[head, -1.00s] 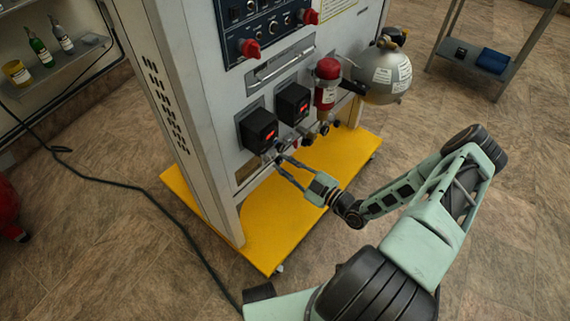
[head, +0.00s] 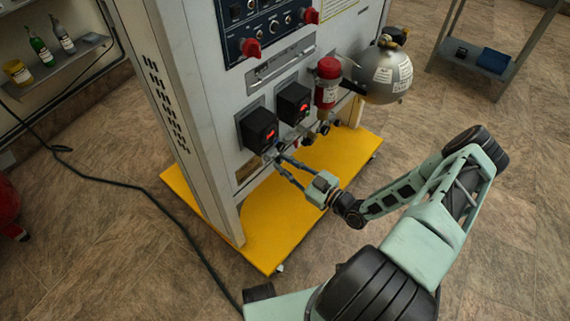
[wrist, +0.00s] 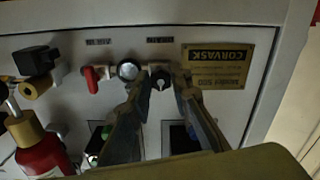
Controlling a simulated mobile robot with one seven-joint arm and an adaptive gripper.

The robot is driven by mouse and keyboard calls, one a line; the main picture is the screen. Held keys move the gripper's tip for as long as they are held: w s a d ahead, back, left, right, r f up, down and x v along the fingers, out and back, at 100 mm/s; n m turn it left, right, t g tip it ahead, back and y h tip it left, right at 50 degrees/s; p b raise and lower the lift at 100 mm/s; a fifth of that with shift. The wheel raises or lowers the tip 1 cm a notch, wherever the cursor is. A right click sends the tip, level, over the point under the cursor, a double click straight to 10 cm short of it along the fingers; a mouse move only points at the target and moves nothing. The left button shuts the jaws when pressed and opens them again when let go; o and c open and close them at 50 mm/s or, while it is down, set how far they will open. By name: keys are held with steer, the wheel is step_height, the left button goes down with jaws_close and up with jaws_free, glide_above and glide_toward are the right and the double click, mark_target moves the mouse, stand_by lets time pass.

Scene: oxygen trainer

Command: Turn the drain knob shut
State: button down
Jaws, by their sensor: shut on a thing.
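The drain knob (wrist: 161,82) is a small dark round knob with a pale mark, low on the cabinet front. It shows in the wrist view between the fingertips of my gripper (wrist: 160,76), which are shut on it from both sides. In the head view my gripper (head: 279,158) reaches the panel just below the left black box with a red display; the knob itself is hidden there by the fingers. The panel appears upside down in the wrist view.
In the wrist view a round clear fitting (wrist: 127,70) and a red handle (wrist: 93,77) sit left of the knob, and a brass plate (wrist: 218,64) to its right. A red bottle (head: 327,83) and grey tank (head: 384,75) hang nearby. A yellow base (head: 262,222) lies below.

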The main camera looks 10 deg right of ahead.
steer(key=c, duration=1.8)
jaws_free()
steer(key=shift+o, duration=0.2)
steer(key=v, duration=1.2)
